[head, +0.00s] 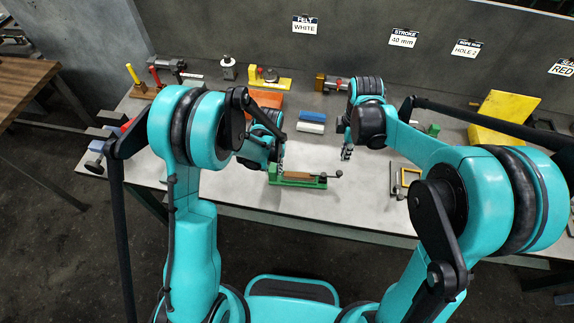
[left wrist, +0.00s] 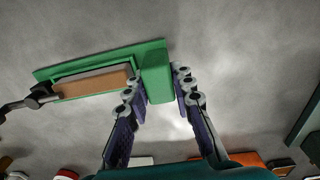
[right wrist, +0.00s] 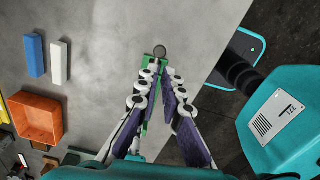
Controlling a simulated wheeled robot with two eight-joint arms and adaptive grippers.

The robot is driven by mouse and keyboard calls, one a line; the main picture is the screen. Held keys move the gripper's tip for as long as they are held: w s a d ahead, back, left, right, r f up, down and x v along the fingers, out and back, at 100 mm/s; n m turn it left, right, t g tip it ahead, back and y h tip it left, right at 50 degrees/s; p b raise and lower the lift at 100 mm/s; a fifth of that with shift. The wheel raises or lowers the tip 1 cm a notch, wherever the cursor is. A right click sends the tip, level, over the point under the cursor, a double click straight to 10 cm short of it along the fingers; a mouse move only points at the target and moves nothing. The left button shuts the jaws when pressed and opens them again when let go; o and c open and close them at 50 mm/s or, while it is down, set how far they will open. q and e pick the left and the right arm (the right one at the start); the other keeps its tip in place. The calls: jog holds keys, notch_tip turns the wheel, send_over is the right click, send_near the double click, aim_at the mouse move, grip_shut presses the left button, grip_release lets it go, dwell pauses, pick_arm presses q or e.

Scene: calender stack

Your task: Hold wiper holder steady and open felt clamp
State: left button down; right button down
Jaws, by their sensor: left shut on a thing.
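The green wiper holder (head: 297,184) lies on the grey table, with a brown felt strip (head: 304,177) along it. The felt also shows in the left wrist view (left wrist: 92,83). A clamp lever with a dark round knob (head: 338,174) sticks out at its right end; the knob shows in the right wrist view (right wrist: 160,52). My left gripper (left wrist: 155,78) is shut on the green end block (left wrist: 156,75) of the holder. My right gripper (right wrist: 163,76) is beyond the knob end in the head view, its fingertips close together with a narrow gap. Contact with the lever is not visible.
Blue (head: 312,116) and white (head: 310,127) blocks and an orange tray (right wrist: 37,118) lie behind the holder. A yellow frame (head: 405,181) lies to the right, near the front edge. A yellow box (head: 498,112) stands farther right. Bare table lies around the holder.

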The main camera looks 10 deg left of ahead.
jog(key=m+y, duration=0.1)
jog(key=m, duration=0.1)
jog(key=a+m+t+y, duration=0.1)
jog(key=m, duration=0.1)
jog(key=w+a+r+m+y, duration=0.1)
jog(key=m, duration=0.1)
jog(key=shift+r+t+y, duration=0.1)
jog(key=shift+t+y, duration=0.2)
jog(key=shift+t, duration=0.1)
jog(key=x, duration=1)
jog(key=shift+f, duration=0.2)
jog(key=shift+s+d+f, duration=0.1)
jog(key=shift+s+d, duration=0.25)
jog(key=shift+d, duration=0.25)
jog(key=shift+s+d, duration=0.3)
jog(key=shift+d, duration=0.35)
jog(key=shift+s+d+f, duration=0.15)
jog(key=shift+s+d, duration=0.1)
jog(key=shift+d, duration=0.3)
